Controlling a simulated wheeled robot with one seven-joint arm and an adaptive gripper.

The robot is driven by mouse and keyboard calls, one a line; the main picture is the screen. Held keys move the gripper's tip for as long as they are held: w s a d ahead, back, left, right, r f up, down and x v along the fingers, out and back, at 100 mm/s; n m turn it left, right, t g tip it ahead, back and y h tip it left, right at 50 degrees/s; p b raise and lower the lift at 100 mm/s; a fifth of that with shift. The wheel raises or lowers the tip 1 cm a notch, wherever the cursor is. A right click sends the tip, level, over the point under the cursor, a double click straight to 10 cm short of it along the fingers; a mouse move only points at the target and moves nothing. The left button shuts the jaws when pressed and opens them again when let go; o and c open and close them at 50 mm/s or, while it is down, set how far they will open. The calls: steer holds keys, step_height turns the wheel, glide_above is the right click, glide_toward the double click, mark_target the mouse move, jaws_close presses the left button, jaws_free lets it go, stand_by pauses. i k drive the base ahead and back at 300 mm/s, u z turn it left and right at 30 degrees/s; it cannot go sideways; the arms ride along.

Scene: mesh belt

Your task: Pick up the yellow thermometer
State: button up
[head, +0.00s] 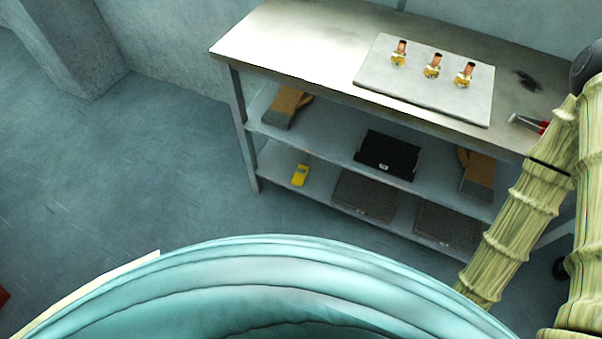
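The yellow thermometer (300,175) is a small yellow handheld device with a dark patch near its top. It is on the left part of the bottom shelf (279,165) of a metal workbench, and nothing covers it from this view. It is too small to tell whether it stands or lies. My gripper is not in view.
The workbench top (293,45) bears a pale board (427,90) with three brass-and-copper fittings and a red-handled tool (530,122). The middle shelf holds brown items (286,106) and a black case (388,154). Dark mesh trays (364,194) sit right of the thermometer.

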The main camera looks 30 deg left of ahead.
mark_target(298, 178)
steer(key=z, duration=2.95)
steer(key=k, duration=2.05)
steer(key=u, duration=2.35)
